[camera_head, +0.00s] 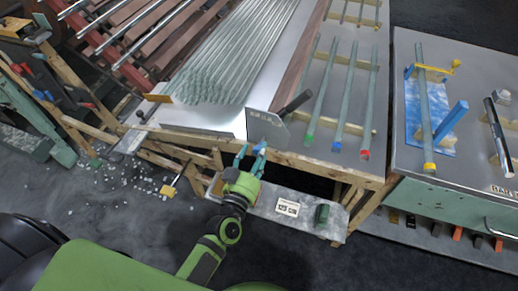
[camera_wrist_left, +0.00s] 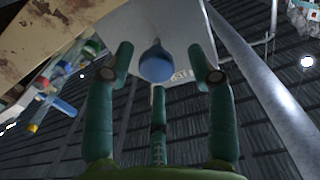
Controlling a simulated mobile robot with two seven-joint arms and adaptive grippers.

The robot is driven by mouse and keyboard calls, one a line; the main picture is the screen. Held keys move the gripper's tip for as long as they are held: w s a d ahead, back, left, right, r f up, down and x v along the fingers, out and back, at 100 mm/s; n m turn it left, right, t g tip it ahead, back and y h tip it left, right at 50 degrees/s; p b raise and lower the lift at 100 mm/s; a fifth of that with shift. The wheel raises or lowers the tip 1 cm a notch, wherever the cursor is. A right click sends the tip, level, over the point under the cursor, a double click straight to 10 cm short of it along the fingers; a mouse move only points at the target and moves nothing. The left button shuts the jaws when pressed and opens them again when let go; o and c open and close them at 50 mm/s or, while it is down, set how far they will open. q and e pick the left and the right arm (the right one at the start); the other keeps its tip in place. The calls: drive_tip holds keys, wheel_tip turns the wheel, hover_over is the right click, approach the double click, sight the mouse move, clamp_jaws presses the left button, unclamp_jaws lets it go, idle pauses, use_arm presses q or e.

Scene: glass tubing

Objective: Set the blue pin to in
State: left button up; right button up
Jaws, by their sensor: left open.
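The blue pin (camera_wrist_left: 156,64) has a rounded blue knob in the left wrist view. It lies in front of a pale grey plate (camera_wrist_left: 182,28) with lettering on it. My left gripper (camera_wrist_left: 160,57) is open, with its green fingers spread on both sides of the knob and a third finger below. I see no clear contact. In the head view my left gripper (camera_head: 252,154) is at the front edge of the bench, just below the tilted grey plate (camera_head: 264,127). The pin's seat is hidden, so its depth cannot be told. My right gripper is not in view.
Glass tubes with green, blue and red ends (camera_head: 338,105) lie on the bench to the right. A second table (camera_head: 480,110) holds a blue fixture with a tube. A low shelf (camera_head: 275,205) with a label runs below the bench edge. Glass shards litter the floor at left.

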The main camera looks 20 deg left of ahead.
sight(259, 146)
use_arm(q)
drive_tip(key=shift+w+d, duration=0.1)
drive_tip(key=shift+w, duration=0.8)
clamp_jaws()
drive_tip(key=shift+w+r, duration=0.15)
drive_tip(key=shift+w, duration=1.05)
drive_tip(key=shift+r, duration=0.1)
drive_tip(key=shift+c, duration=0.3)
unclamp_jaws()
drive_tip(key=shift+o, duration=0.3)
drive_tip(key=shift+w, duration=0.15)
drive_tip(key=s, duration=1.2)
drive_tip(key=shift+a+f, duration=0.2)
